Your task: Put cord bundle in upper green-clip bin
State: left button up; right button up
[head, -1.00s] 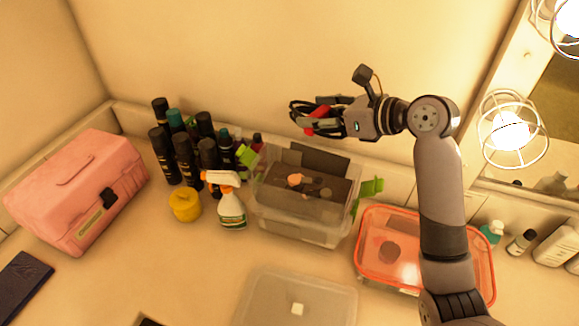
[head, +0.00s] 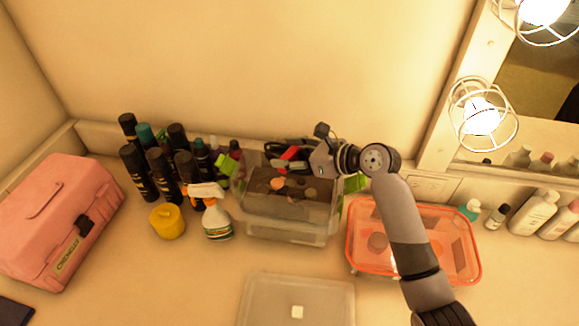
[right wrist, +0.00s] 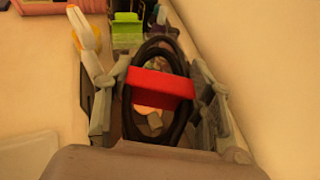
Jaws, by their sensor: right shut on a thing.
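The cord bundle, a black coiled cord with a red band (head: 289,153), is held in my right gripper (head: 298,157), which is shut on it. In the right wrist view the black loop (right wrist: 155,48) stands between the two fingers (right wrist: 158,95), its red band facing the camera. The clear green-clip bin (head: 290,228) stands against the back wall, its green clips out at the sides. The gripper and cord are at the bin's back part, over its opening as far as I can tell; their exact height is unclear. Small orange and brown items (head: 278,183) show inside the bin. My left gripper is out of view.
A spray bottle (head: 217,222), yellow jar (head: 167,222) and several dark bottles (head: 162,174) stand left of the bin. An orange-rimmed box (head: 455,250) is at its right, under my arm. A clear lidded container (head: 330,302) lies in front. A pink case (head: 60,215) is far left.

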jog(key=shift+f, duration=2.35)
jog(key=shift+f, duration=0.55)
jog(key=o, duration=1.3)
jog(key=shift+r, duration=0.45)
jog(key=b+v, duration=0.1)
jog(key=v, duration=1.1)
